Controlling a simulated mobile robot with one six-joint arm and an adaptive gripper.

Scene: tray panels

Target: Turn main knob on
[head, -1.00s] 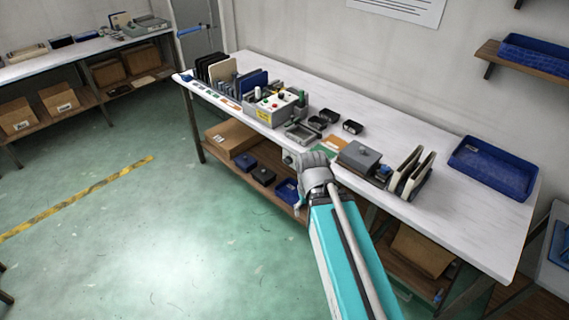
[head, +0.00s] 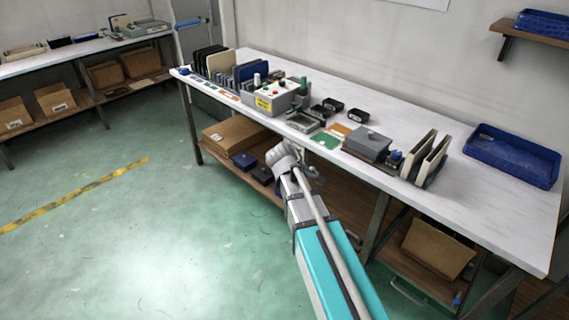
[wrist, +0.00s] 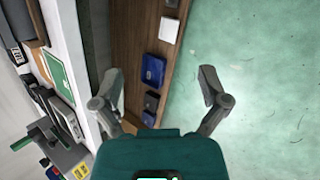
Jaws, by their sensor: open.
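In the wrist view the box (wrist: 72,160) is partly cut off at the lower left. Which part is the main knob, and how it is turned, I cannot tell. My gripper (wrist: 161,76) is open and empty. It hangs in front of the bench edge, to the right of the box in the head view, apart from it and above the floor and lower shelf.
The workbench (head: 393,123) holds upright panels (head: 223,64) at left, small black bins (head: 333,104), a grey box (head: 367,143) and a blue tray (head: 513,157) at right. The lower shelf carries a cardboard box (head: 233,133). The floor (head: 150,235) in front is clear.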

